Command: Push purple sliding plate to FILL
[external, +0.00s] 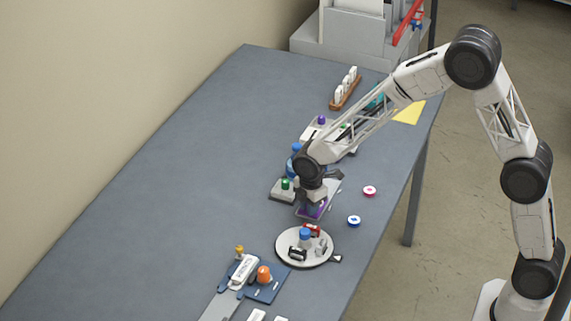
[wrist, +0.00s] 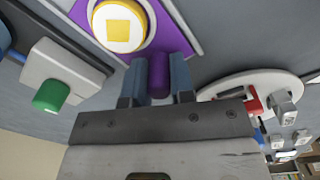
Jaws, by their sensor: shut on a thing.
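The purple sliding plate (external: 311,211) lies on the table below my gripper, mostly covered by it in the external view. In the wrist view the purple plate (wrist: 197,47) carries a white-rimmed round disc (wrist: 118,25) with a yellow square. My gripper (wrist: 158,75) is shut on the plate's purple knob (wrist: 159,83), with one finger on each side. My gripper (external: 315,203) points down in the external view. No FILL marking can be read in either view.
A round white turntable (external: 291,255) with small parts stands just nearer the camera. A grey box with a green knob (external: 285,184) sits left of the plate. Red (external: 369,190) and blue (external: 354,221) discs lie to the right. The table's left side is clear.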

